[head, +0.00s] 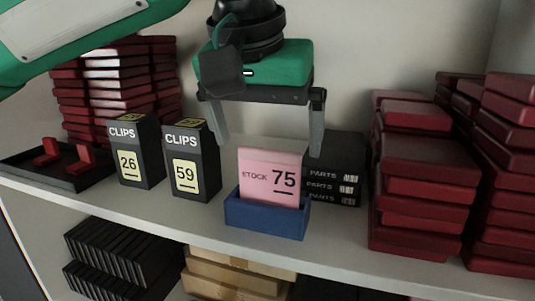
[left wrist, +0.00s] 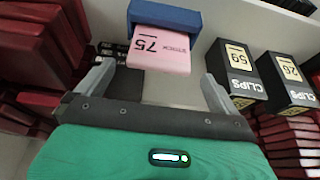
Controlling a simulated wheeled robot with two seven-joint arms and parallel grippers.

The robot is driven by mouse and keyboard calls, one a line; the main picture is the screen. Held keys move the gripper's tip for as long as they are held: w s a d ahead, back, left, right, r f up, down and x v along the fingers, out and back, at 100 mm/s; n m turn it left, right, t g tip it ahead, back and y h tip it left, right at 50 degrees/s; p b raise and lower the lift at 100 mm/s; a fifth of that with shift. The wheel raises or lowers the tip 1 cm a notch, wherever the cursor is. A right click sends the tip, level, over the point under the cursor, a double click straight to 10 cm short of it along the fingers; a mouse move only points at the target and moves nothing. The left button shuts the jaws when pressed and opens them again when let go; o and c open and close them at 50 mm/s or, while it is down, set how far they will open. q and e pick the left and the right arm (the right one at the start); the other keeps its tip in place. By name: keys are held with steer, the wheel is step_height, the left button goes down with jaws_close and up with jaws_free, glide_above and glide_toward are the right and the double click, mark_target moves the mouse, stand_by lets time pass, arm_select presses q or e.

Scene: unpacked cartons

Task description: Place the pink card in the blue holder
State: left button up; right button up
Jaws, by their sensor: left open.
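The pink card (head: 270,178), marked "STOCK 75", stands upright in the blue holder (head: 265,216) on the shelf. The holder's front wall hides the card's lower edge. In the left wrist view the pink card (left wrist: 160,48) shows sticking out of the blue holder (left wrist: 165,14). My left gripper (head: 266,138) is open and empty, just above and behind the card, with its fingers apart to either side of it. The fingers also show spread in the left wrist view (left wrist: 152,77). My right gripper is not in view.
Two black CLIPS boxes (head: 193,163) stand left of the holder. Black PARTS boxes (head: 335,178) stand behind it on the right. Red box stacks (head: 420,185) fill the right side, with more at back left (head: 120,80). A black tray (head: 60,170) lies at far left.

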arm_select(q)
steer(key=b+v, duration=0.2)
steer(key=v, duration=0.7)
steer(key=shift+s+f, duration=0.1)
